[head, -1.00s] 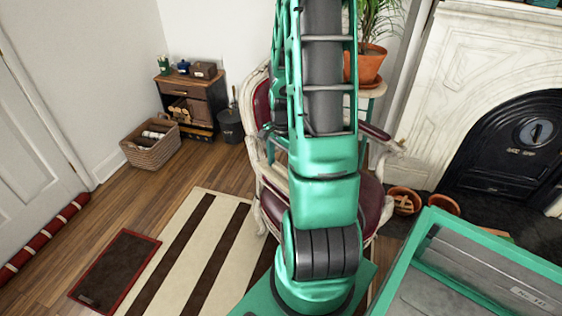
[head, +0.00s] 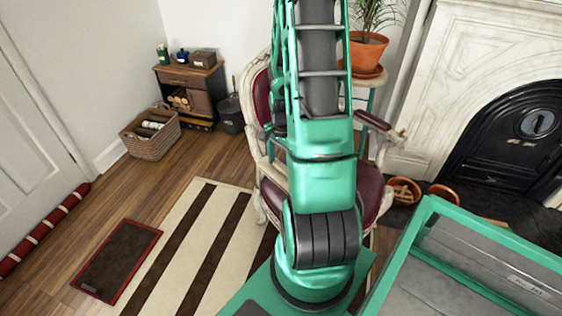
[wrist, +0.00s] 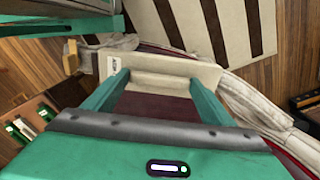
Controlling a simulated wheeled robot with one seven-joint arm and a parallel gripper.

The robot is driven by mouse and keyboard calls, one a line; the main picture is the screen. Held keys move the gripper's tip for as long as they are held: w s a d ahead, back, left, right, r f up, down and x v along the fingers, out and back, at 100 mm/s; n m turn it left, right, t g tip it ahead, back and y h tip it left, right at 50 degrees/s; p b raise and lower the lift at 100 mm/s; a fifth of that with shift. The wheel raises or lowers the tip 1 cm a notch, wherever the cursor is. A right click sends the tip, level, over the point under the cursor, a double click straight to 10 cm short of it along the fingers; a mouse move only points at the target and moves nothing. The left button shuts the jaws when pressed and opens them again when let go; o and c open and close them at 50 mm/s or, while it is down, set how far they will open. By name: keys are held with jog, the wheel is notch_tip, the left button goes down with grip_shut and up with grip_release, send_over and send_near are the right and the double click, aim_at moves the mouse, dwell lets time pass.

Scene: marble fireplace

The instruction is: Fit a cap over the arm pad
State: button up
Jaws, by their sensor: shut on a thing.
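The chair (head: 262,192) has a cream frame and dark red upholstery and stands behind my arm in the head view. Its right arm pad (head: 372,121) is dark red and shows bare there; my arm covers much of the rest. In the wrist view my gripper (wrist: 157,84) is shut on a cream cap (wrist: 165,65), a wide shallow piece with a small label at its left end. Dark red upholstery shows between the fingers, just past the cap. I cannot tell whether the cap touches a pad.
A potted plant (head: 367,52) stands on a small stand behind the chair. The marble fireplace (head: 455,85) is at the right, with terracotta pots (head: 404,190) by it. A wicker basket (head: 150,136) and small cabinet (head: 190,88) stand back left. The striped rug (head: 168,262) is clear.

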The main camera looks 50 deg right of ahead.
jog(key=o, duration=1.1)
jog(key=shift+o, duration=0.2)
notch_tip(320, 180, up, 11)
jog(key=shift+f, duration=0.15)
dwell(0.4)
